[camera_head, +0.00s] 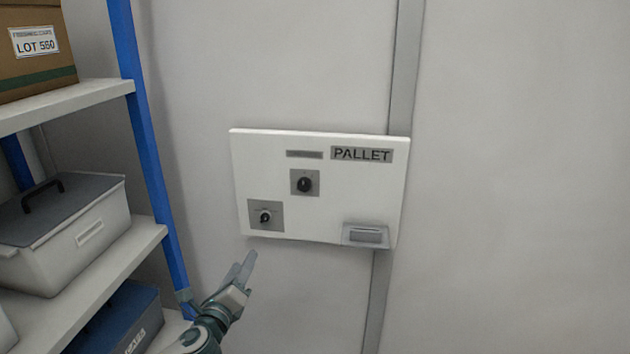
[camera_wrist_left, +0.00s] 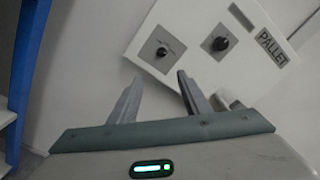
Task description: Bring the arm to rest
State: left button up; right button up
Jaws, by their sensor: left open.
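My left gripper (camera_head: 247,266) is in the head view, low and left of centre, just below the lower left corner of the white pallet panel (camera_head: 350,185). Its fingers point up toward the panel. In the left wrist view my left gripper (camera_wrist_left: 157,92) shows two fingers spread apart with nothing between them. The panel also shows in the left wrist view (camera_wrist_left: 190,20), beyond the fingertips. The gripper appears apart from the panel. My right gripper is in neither view.
The panel carries an upper knob (camera_head: 305,184), a lower-left switch (camera_head: 265,217) and a grey box (camera_head: 368,235). A shelf with a blue post (camera_head: 150,150) stands left, holding a cardboard box (camera_head: 35,60), a lidded grey bin (camera_head: 70,235) and a blue box (camera_head: 120,320). The right wall is clear.

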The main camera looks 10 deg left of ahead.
pick_arm(q)
jog(key=s+a+f+n+g+y, duration=0.1)
jog(key=s+a+f+n+g, duration=0.15)
jog(key=f, duration=0.85)
jog(key=s+a+f+n+g, duration=0.1)
jog(key=s+f+n+g, duration=0.15)
jog(key=f, duration=0.75)
jog(key=s+a+f+n+g+y, duration=0.1)
jog(key=s+a+f+n, duration=0.15)
jog(key=f, duration=0.85)
jog(key=s+f+n+g, duration=0.3)
jog(key=s+f+n, duration=0.35)
jog(key=f, duration=0.65)
jog(key=s+f+n+g, duration=0.2)
jog(key=s+f, duration=0.9)
jog(key=s, duration=0.2)
jog(key=s+d+f+n+g, duration=0.2)
jog(key=s+f+n, duration=0.1)
jog(key=s, duration=0.9)
jog(key=s+d+f+n+g+h+b, duration=0.1)
jog(key=s+f, duration=0.5)
jog(key=s, duration=0.7)
jog(key=s+d+f+n+g, duration=0.2)
jog(key=s+f+n, duration=0.3)
jog(key=s, duration=0.7)
jog(key=shift+s+d+g, duration=0.4)
jog(key=shift+d, duration=0.35)
